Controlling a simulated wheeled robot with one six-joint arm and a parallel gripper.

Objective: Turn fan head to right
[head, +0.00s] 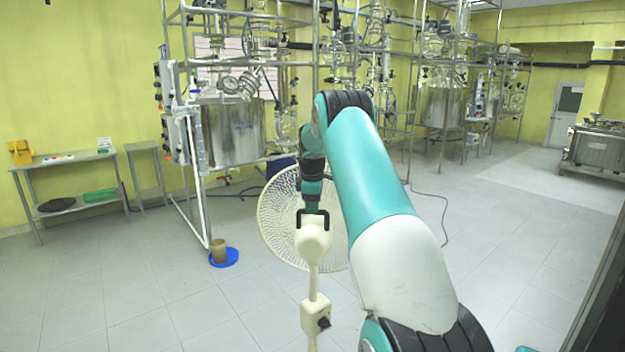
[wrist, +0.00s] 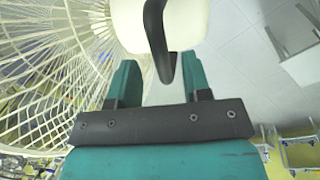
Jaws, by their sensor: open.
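A cream standing fan is in the middle of the head view, with its motor head (head: 313,242) on a thin pole. Its round wire cage (head: 277,222) faces away from the camera. My gripper (head: 312,208) points down at the top of the fan head, by its black handle. In the wrist view my gripper (wrist: 160,66) is open, one teal finger on each side. The black curved handle (wrist: 156,28) of the fan head (wrist: 185,22) reaches between the fingers, and I cannot tell whether they touch it. The cage (wrist: 50,75) fills the left side there.
Glass reactors in a metal frame (head: 203,160) stand behind the fan. A blue disc (head: 229,260) with a brown pot (head: 219,250) lies on the floor to the left. A side table (head: 72,162) stands at far left.

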